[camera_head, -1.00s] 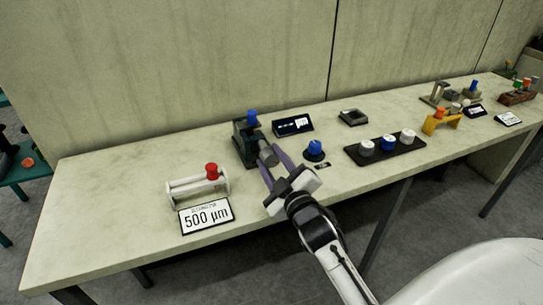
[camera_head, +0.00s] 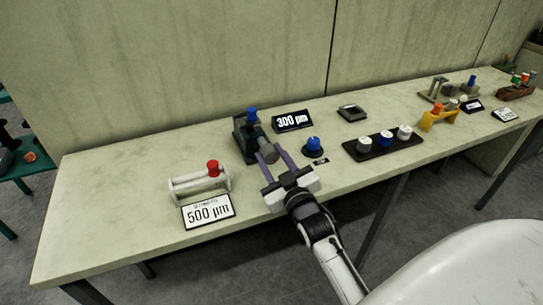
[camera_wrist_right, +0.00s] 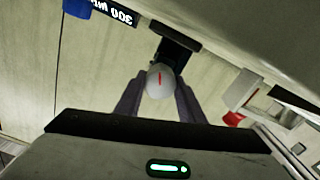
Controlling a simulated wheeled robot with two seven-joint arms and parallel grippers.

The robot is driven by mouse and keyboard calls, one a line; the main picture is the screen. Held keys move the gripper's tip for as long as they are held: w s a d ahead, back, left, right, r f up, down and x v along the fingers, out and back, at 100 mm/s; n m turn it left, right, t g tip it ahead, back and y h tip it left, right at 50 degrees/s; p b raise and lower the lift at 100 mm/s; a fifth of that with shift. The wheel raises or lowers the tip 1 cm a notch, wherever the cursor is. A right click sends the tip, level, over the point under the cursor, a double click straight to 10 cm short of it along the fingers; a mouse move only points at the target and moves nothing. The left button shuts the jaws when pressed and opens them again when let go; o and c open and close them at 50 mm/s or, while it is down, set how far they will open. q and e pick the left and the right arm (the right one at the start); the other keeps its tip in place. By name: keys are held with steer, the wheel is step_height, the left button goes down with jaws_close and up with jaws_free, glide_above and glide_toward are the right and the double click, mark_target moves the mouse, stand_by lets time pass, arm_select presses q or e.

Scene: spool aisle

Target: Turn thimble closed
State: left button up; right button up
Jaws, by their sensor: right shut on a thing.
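The thimble is a grey cylinder (camera_head: 266,149) on the front of a dark instrument (camera_head: 242,142) with a blue knob (camera_head: 252,115) on top. My right gripper (camera_head: 272,156) reaches it from the front and is shut on it. In the right wrist view the thimble's rounded pale end (camera_wrist_right: 159,82), with a red mark, sits between the two fingers (camera_wrist_right: 159,105). A small display (camera_head: 291,121) behind the instrument reads 300 µm. A sign (camera_head: 208,211) at the front left reads 500 µm. My left gripper is not in view.
A white stand with a red knob (camera_head: 212,167) is left of the instrument. A blue knob (camera_head: 313,145) on a dark base is close on the right. A black tray (camera_head: 371,154) with white and blue caps lies farther right. The table's left end is clear.

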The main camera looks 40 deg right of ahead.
mark_target(272, 151)
steer(key=shift+f, duration=0.1)
steer(key=o, duration=1)
steer(key=shift+o, duration=0.2)
step_height(272, 151, up, 10)
steer(key=shift+r+p, duration=0.1)
steer(key=shift+p, duration=0.4)
